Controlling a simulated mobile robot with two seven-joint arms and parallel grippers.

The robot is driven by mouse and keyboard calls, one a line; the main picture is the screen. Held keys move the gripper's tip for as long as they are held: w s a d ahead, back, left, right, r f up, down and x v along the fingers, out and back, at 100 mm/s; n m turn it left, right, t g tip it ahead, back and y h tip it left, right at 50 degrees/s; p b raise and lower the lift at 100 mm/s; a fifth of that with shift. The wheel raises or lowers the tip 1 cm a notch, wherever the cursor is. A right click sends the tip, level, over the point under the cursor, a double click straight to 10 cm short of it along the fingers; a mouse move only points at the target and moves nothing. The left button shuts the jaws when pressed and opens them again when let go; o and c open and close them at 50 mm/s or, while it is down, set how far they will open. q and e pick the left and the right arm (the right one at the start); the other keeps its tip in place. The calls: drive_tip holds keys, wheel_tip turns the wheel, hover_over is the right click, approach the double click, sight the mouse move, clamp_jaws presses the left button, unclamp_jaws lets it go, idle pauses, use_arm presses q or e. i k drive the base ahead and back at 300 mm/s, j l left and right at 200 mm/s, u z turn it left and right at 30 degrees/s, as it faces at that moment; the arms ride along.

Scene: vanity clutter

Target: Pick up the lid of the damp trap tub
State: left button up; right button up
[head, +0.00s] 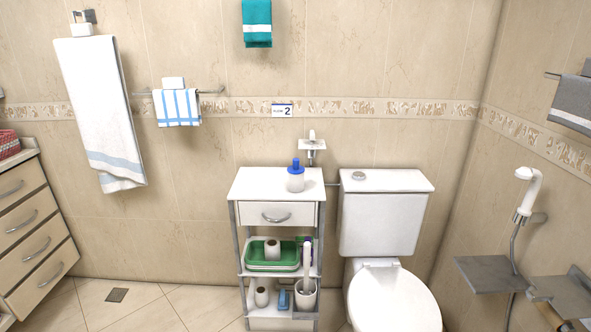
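I cannot make out for sure which thing is the damp trap tub or its lid. A small white container with a blue top (295,178) stands upright on the white shelf unit (255,187), near the right side of its top. I cannot tell if it is the tub. Neither of my grippers shows in the head view.
The unit's shelves hold a green and white tray (262,265), paper rolls and a brush holder (305,295). A toilet (385,290) stands right beside it. Grey shelves (487,273) jut out at lower right. A drawer cabinet (35,240) is at left; floor between is clear.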

sight(296, 169)
drive_tip(key=i+j+z, duration=0.15)
drive_tip(key=i+j, duration=0.4)
drive_tip(key=i+j+z, duration=0.15)
drive_tip(key=i+j, duration=0.45)
drive_tip(key=i+j+z, duration=0.15)
drive_tip(key=i+j, duration=0.35)
drive_tip(key=j, duration=0.2)
